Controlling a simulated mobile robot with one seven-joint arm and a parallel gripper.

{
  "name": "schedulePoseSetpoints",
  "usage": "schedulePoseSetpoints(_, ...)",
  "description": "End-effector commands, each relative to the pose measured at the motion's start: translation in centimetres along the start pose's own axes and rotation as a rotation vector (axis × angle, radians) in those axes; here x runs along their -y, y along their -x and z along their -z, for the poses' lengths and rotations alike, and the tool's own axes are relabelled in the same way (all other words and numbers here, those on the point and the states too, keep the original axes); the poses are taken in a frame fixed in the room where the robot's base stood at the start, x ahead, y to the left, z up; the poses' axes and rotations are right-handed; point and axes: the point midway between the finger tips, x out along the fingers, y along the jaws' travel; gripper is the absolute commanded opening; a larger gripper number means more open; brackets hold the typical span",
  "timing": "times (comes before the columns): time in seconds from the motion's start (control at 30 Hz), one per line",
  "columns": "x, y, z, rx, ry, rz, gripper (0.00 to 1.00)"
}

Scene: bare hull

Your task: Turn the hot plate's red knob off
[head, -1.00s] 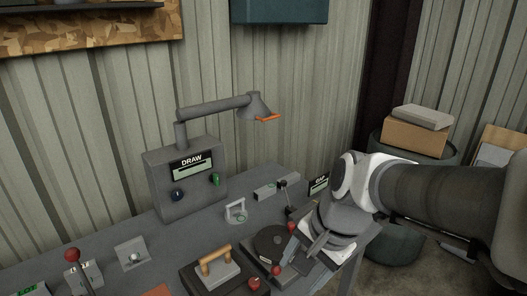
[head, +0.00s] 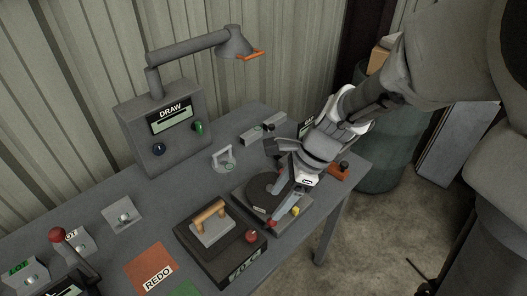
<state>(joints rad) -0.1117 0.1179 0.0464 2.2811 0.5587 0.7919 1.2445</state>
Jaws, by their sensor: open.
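The hot plate looks to be the low grey unit (head: 259,209) with a dark round disc (head: 261,191) on top, right of the table's middle. A small red knob (head: 271,223) shows at its front edge; its pointing direction is too small to tell. My gripper (head: 285,200) is open and points down over the right part of this unit, partly hiding the disc. Its fingers are close to the front edge by the red knob. I cannot tell whether they touch it.
Just left, a dark box (head: 200,254) carries a metal block with a wooden handle (head: 210,215) and another red knob (head: 251,236). A yellow piece (head: 296,211) shows by my fingers. A lamp (head: 190,46) overhangs the table's back. An orange REDO pad (head: 150,262) lies in front.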

Motion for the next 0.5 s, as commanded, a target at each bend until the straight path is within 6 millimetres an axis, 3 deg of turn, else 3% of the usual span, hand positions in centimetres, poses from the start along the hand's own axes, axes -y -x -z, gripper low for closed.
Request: schedulePoseSetpoints(0.5,-0.1,-11.3,0.1,-0.001,0.002,-0.005,0.69)
